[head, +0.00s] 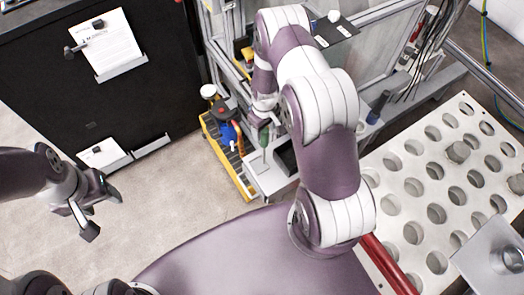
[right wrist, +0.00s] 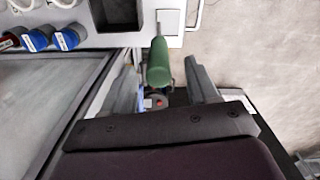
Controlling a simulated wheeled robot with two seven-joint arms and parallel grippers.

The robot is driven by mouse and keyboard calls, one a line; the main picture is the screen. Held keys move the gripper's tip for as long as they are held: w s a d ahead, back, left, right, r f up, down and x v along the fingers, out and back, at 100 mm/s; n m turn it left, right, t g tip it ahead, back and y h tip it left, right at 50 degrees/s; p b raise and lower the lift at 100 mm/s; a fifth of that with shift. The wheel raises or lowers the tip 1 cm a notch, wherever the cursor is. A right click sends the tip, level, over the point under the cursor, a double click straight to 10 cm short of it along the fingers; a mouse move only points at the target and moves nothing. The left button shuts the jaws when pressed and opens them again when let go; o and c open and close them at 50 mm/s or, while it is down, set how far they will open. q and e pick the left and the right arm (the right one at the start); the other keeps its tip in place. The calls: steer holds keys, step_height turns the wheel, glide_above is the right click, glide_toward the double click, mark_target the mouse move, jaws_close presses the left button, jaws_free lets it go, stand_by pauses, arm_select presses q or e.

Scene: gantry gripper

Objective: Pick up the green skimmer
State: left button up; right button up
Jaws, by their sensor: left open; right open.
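The green skimmer (head: 264,137) stands out by its green handle, over a small light shelf in the middle of the head view. In the right wrist view its green handle (right wrist: 158,62) lies between the two fingers of my right gripper (right wrist: 161,74), with visible gaps on both sides. My right gripper (head: 263,108) is open and close above the handle in the head view, partly hidden by my arm. The skimmer's lower end is hard to make out. My left gripper (head: 101,208) is open and empty over the floor at the left.
The light shelf (head: 270,178) holds a dark tray (head: 286,157). A yellow crate (head: 229,160) with bottles stands beside it. A metal frame rises behind. A white plate with round holes (head: 405,180) fills the right. A black cabinet (head: 45,85) stands at the left; floor between is clear.

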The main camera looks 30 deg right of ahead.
step_height(320, 180, down, 4)
steer(key=shift+w+d+p, duration=0.1)
steer(key=shift+w+p, duration=0.05)
steer(key=shift+p, duration=0.45)
steer(key=shift+f, duration=0.1)
jaws_close()
